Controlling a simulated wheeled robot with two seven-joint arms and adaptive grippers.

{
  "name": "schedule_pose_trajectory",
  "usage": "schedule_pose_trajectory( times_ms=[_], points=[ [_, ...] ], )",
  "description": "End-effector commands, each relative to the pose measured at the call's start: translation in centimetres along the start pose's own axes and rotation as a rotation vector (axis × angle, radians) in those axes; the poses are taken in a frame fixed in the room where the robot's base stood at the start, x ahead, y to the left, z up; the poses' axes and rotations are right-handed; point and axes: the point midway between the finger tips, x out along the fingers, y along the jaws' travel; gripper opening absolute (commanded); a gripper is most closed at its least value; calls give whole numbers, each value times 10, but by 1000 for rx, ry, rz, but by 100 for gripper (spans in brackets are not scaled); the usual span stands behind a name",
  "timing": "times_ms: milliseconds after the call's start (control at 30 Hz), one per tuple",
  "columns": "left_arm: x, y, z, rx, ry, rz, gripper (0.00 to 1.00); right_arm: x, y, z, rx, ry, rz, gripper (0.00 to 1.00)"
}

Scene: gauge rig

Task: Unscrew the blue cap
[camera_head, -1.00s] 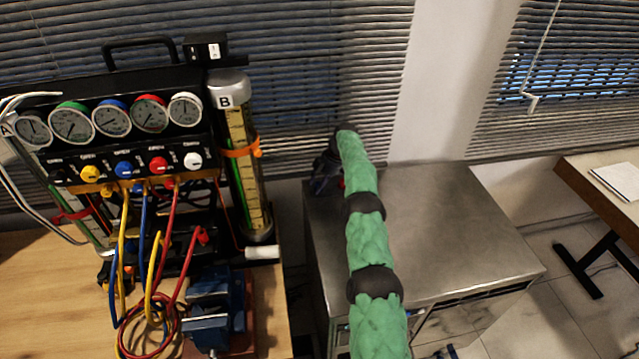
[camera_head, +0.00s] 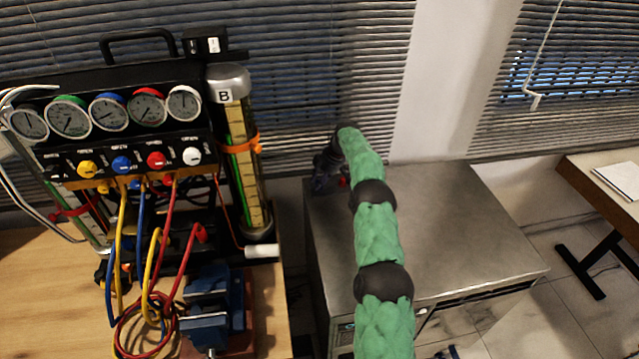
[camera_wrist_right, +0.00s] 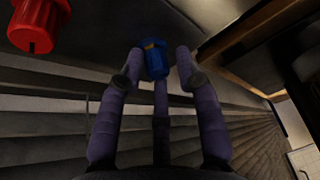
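The blue cap (camera_wrist_right: 155,62) shows in the right wrist view, a blue part with a small yellow patch at its top. My right gripper (camera_wrist_right: 158,62) has its purple fingers spread around it, one on each side and one behind its lower end. A gap shows between the cap and the right-hand finger; contact on the left side is unclear. In the head view my right gripper (camera_head: 326,172) is a small dark shape at the back left corner of the metal cabinet, and the blue cap cannot be made out there. My left gripper is not in view.
A red knob-like part (camera_wrist_right: 35,24) is near the blue cap. Blinds hang behind.

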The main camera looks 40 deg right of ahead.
Motion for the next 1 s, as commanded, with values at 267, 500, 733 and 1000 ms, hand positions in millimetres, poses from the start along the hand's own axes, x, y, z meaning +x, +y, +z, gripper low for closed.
schedule_pose_trajectory(
  times_ms=[267, 500, 733, 1000],
  points=[
    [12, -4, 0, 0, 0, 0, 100, 0, -1, 1, 191, -1, 80, 34],
    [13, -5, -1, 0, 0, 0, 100, -1, 0, 0, 280, 0, 117, 34],
    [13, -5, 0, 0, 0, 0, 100, -1, -1, -1, 481, 0, 199, 34],
    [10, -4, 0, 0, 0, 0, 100, -1, 0, 0, 624, 1, 260, 34]
  ],
)
